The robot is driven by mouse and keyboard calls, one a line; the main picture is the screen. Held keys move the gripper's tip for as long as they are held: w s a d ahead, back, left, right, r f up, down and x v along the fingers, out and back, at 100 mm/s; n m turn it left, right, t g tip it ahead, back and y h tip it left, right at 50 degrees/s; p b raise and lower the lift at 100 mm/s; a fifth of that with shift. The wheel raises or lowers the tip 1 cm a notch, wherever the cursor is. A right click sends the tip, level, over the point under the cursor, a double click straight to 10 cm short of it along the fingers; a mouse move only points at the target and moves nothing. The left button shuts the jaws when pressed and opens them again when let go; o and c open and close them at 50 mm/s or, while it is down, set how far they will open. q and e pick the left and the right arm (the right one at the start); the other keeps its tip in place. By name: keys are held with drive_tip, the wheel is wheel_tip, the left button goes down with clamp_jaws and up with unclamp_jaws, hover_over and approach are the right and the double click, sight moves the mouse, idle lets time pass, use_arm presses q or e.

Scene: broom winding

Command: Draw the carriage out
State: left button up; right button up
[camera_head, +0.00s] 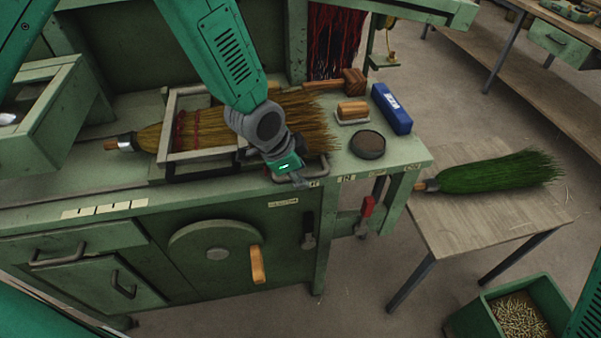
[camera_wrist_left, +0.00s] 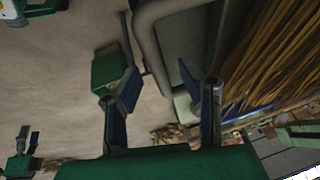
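The carriage (camera_head: 164,130) is a grey metal frame on the green bench, around a straw broom (camera_head: 190,128) that lies flat with its bristles to the right. A grey looped handle (camera_head: 322,176) shows at the frame's right front end. My left gripper (camera_head: 298,180) is right at this handle, pointing down. In the left wrist view its two fingers (camera_wrist_left: 168,92) are spread apart, and a grey curved bar (camera_wrist_left: 148,40) shows just beyond the gap. I cannot tell whether they touch it. My arm hides part of the frame and broom.
A wooden brush (camera_head: 352,110), a blue box (camera_head: 391,108) and a dark round dish (camera_head: 367,145) stand on the bench's right end. A crank wheel (camera_head: 215,253) is on the bench front. A green broom (camera_head: 497,173) lies on a side table (camera_head: 480,218).

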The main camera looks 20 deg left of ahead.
use_arm(q)
drive_tip(key=v, duration=1.1)
drive_tip(key=shift+a, duration=0.25)
drive_tip(key=shift+d, duration=0.1)
drive_tip(key=s+a+f+n+g+b, duration=0.1)
drive_tip(key=s+f+n+b, duration=0.15)
drive_tip(key=s+f, duration=0.45)
drive_tip(key=s+a+f+n+g+b, duration=0.1)
drive_tip(key=s+a+f+n+b, duration=0.15)
drive_tip(key=f, duration=0.85)
drive_tip(key=s+a+f+n+y+b, duration=0.1)
drive_tip(key=s+a+f+n, duration=0.1)
drive_tip(key=s+f, duration=0.4)
drive_tip(key=s+a+f+n+g+y+b, duration=0.1)
drive_tip(key=s+a+f+n+b, duration=0.1)
drive_tip(key=s+f, duration=0.5)
drive_tip(key=s+a+n, duration=0.1)
drive_tip(key=s+n, duration=0.1)
drive_tip(key=shift+s+n+y, duration=0.3)
drive_tip(key=shift+s+y, duration=0.05)
drive_tip(key=shift+y, duration=0.05)
drive_tip(key=shift+w+a, duration=0.1)
